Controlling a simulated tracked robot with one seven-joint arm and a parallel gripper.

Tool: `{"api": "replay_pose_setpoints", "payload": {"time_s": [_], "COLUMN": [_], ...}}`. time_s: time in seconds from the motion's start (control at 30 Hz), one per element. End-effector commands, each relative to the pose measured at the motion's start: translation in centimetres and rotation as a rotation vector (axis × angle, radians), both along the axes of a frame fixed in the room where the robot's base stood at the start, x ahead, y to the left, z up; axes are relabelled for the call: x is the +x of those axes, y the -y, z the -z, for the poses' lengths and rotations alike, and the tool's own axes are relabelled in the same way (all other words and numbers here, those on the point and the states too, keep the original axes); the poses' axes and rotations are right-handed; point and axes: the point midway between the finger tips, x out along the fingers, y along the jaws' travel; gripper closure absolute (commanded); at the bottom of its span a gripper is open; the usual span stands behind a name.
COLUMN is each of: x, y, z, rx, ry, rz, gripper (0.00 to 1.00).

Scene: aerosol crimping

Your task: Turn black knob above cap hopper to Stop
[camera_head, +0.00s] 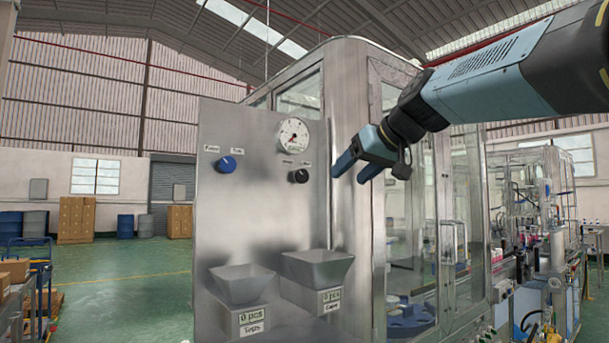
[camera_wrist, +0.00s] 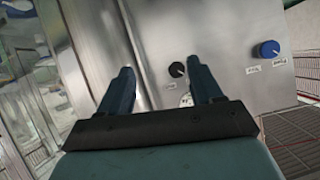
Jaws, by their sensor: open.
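The black knob (camera_head: 299,176) sits on a steel panel (camera_head: 230,130), above the cap hopper (camera_head: 318,268), with two small labels over it that are too small to read. My gripper (camera_head: 351,178) is open and empty, to the right of the knob and apart from it. In the wrist view the black knob (camera_wrist: 177,70) shows between the fingers of my gripper (camera_wrist: 160,78), nearer the right finger. The hopper's front carries a "Caps" label. The knob's pointer direction is hard to tell.
A blue knob (camera_head: 227,164) is left of the black one, and a pressure gauge (camera_head: 294,135) is just above it. A second hopper (camera_head: 241,283) labelled "Tops" stands to the left. A glazed steel cabinet (camera_head: 352,110) rises behind my gripper.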

Motion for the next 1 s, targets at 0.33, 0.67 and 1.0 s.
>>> {"api": "replay_pose_setpoints", "payload": {"time_s": [0.33, 0.67, 1.0], "x": [3.1, 6.7, 10.9], "y": [-2.2, -4.9, -8.0], "z": [-5.7, -3.7, -1.6], "rx": [0.041, 0.04, 0.041], "ry": [0.117, 0.113, 0.114], "rz": [-0.075, -0.075, -0.075], "gripper": [0.35, 0.35, 0.35]}}
